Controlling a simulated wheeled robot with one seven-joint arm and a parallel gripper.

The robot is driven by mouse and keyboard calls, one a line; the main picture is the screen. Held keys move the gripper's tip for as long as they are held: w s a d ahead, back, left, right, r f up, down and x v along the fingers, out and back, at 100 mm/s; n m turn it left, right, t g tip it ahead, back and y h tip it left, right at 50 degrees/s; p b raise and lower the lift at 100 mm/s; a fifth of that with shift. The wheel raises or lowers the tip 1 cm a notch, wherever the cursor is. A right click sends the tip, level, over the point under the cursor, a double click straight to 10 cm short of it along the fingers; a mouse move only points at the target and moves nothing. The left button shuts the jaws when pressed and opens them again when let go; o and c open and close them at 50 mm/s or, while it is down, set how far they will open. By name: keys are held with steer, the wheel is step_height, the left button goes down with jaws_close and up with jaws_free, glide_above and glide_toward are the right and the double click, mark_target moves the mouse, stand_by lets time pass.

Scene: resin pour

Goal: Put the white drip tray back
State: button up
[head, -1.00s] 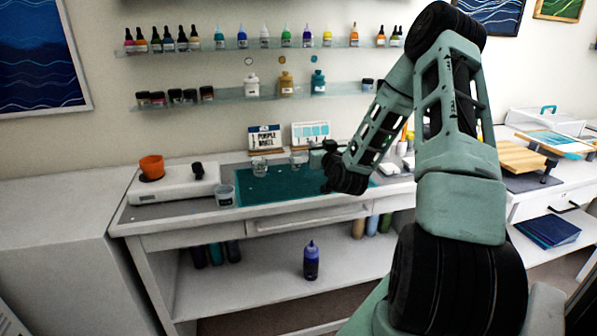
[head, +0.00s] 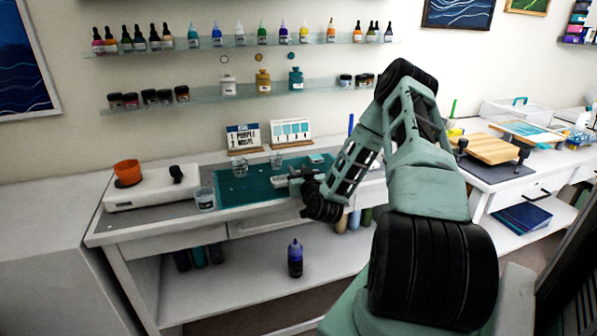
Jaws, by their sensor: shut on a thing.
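My gripper (head: 292,180) is over the right part of the teal mat (head: 240,190) on the workbench. It is shut on a small, pale, flat thing that looks like the white drip tray (head: 280,183), which sticks out to the left of the jaws. The jaws and arm hide part of it. I cannot tell whether it touches the mat.
Two clear cups (head: 240,170) (head: 276,161) stand at the mat's back, and a larger cup (head: 205,199) stands at its left. Two cards (head: 243,138) (head: 291,132) stand behind.

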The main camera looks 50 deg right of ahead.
steer(key=shift+f, duration=0.2)
steer(key=o, duration=1.1)
steer(key=shift+c, duration=0.2)
steer(key=shift+r, duration=0.15)
